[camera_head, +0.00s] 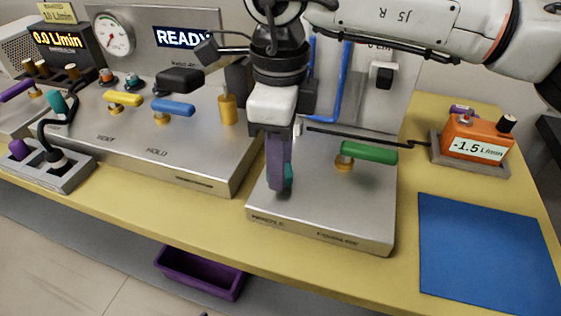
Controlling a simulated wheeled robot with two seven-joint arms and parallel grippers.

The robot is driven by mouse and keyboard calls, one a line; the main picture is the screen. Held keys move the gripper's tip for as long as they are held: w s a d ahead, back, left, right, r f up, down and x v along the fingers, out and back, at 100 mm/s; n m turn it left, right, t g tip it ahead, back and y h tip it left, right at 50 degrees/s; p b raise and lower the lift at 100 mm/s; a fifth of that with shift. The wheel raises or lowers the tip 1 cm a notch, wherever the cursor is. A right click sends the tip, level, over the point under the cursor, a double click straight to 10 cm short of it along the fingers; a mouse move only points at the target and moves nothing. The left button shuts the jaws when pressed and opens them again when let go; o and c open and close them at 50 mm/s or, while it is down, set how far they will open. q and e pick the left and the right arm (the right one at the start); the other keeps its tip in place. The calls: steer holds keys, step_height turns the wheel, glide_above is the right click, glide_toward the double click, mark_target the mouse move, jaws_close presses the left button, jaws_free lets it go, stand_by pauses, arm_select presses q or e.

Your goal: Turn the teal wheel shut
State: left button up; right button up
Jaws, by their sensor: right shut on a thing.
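The teal wheel (289,175) shows only as a small teal patch beside the lower end of my right gripper's finger, above the left part of the right-hand metal box. Most of it is hidden behind the finger. My right gripper (281,182) reaches down from above, pointing at the box, and is shut on the teal wheel. The wheel's turned position cannot be told. My left gripper is not in view.
A green lever (369,153) stands close right of the gripper. A black hose runs to an orange meter (477,136) reading -1.5. A blue mat (487,252) lies front right. Left is a console (190,150) with yellow and blue levers. A purple bin (200,272) is below.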

steer(key=shift+m, duration=0.3)
steer(key=o, duration=1)
steer(key=shift+o, duration=0.2)
steer(key=shift+r, duration=0.15)
step_height(320, 180, up, 10)
steer(key=p, duration=0.1)
